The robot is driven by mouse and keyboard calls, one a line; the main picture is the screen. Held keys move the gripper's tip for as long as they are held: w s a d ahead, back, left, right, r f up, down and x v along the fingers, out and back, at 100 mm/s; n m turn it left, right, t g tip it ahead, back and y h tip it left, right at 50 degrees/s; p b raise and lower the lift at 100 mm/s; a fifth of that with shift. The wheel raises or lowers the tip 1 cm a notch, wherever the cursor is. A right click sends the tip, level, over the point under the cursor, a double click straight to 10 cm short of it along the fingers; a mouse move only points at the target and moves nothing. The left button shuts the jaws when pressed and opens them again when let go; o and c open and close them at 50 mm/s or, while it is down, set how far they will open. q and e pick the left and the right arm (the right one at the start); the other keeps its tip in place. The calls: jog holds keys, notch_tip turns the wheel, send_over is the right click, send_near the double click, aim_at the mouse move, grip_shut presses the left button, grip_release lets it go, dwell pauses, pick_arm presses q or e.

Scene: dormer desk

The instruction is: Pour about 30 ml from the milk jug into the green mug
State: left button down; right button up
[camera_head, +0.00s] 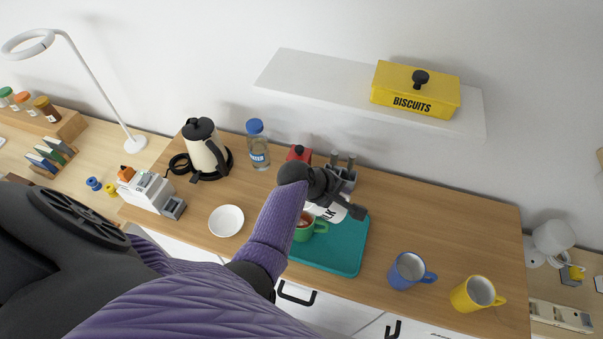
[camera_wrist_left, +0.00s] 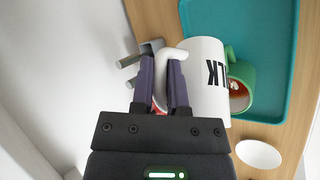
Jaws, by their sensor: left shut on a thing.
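The white milk jug (camera_wrist_left: 208,75) with black lettering is held by its handle in my left gripper (camera_wrist_left: 166,75), seen in the left wrist view. In the head view the jug (camera_head: 326,212) is partly hidden behind my left gripper (camera_head: 340,205). It is above the teal tray, close beside the green mug, and looks tilted. The green mug (camera_head: 311,228) stands on the teal tray (camera_head: 345,255), with something reddish-brown inside. The mug also shows in the left wrist view (camera_wrist_left: 247,76), partly covered by the jug. I cannot see any milk stream. My right gripper is not in view.
A blue mug (camera_head: 409,271) and a yellow mug (camera_head: 478,293) stand to the right. A white bowl (camera_head: 226,220), kettle (camera_head: 206,150) and bottle (camera_head: 257,146) are left. A red item (camera_head: 299,153) and a grey holder (camera_head: 345,176) are behind. A shelf (camera_head: 330,82) overhangs the back.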

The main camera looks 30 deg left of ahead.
pick_arm(q)
jog(key=shift+s+a+f+n+t+h+b, duration=0.2)
jog(key=shift+a+t+h+b, duration=0.2)
jog(key=shift+b, duration=0.6)
jog(key=shift+s+a+f+n+t+h+b, duration=0.1)
jog(key=shift+s+a+t+h+b, duration=0.15)
jog(key=shift+h+b, duration=0.5)
jog(key=shift+w+r+b, duration=0.15)
jog(key=shift+b, duration=0.15)
jog(key=shift+r, duration=0.1)
jog(key=shift+w+d, duration=0.15)
jog(key=shift+w, duration=0.05)
jog(key=shift+d+f+b, duration=0.1)
jog(key=shift+f+b, duration=0.1)
jog(key=shift+b, duration=0.45)
jog(key=shift+t+h+b, duration=0.35)
jog(key=shift+b, duration=0.1)
jog(key=shift+s, duration=0.1)
